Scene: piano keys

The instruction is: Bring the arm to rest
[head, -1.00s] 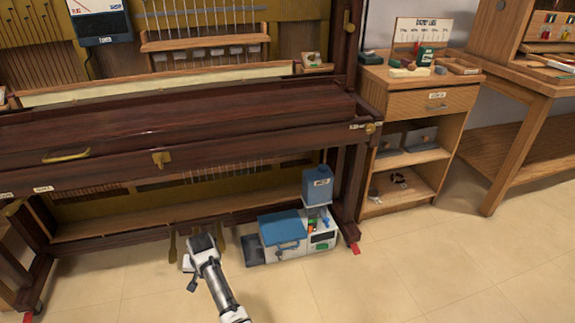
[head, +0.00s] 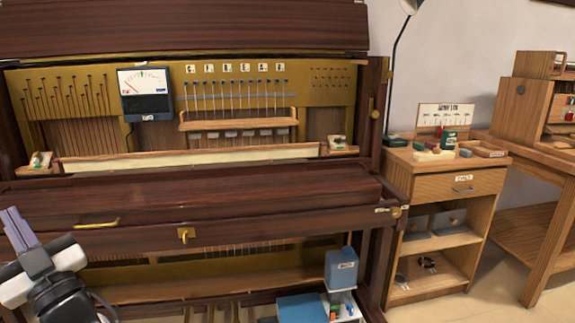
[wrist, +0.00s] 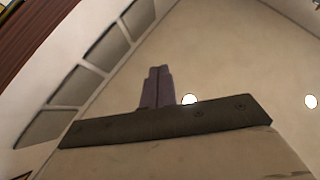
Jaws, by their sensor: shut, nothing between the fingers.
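My gripper (head: 20,230) shows at the lower left of the head view, raised in front of the left part of the upright piano. Its two purple-grey fingers are together with nothing between them, pointing up. In the wrist view the closed fingers (wrist: 157,86) point toward the ceiling, with round lights beyond them. The piano (head: 200,195) has a dark wood case with its closed lid below an open upper front. I cannot tell from the head view how far the gripper is from the piano case.
A wooden cabinet (head: 445,190) with small items on top stands right of the piano, and a workbench (head: 545,150) stands further right. A meter (head: 145,95) sits in the piano's upper front. A blue box (head: 341,268) stands low by the piano's right leg.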

